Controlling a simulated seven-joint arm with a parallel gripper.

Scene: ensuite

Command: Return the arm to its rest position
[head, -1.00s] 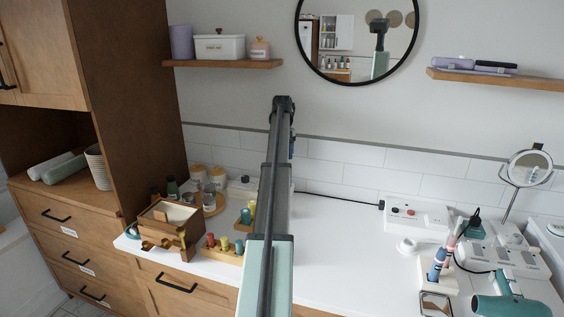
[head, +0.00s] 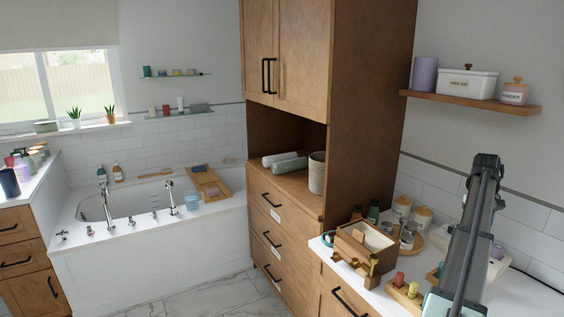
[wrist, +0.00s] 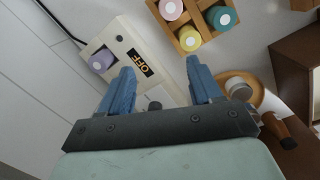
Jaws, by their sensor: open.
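My arm (head: 469,240) rises at the right of the head view, over the white counter. My gripper shows in the wrist view (wrist: 160,88) with two blue fingers spread apart and nothing between them. A white box with an OFF label and a purple knob (wrist: 128,62) lies beyond the fingers. I cannot tell the height of the fingertips above it. The gripper's fingers are hidden in the head view.
A wooden box (head: 364,248), jars (head: 403,207) and a peg block (head: 404,292) stand on the counter close to my arm. A tall wooden cabinet (head: 370,100) stands left of it. A shelf (head: 470,101) hangs above. Floor (head: 215,290) shows by the bathtub (head: 150,240).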

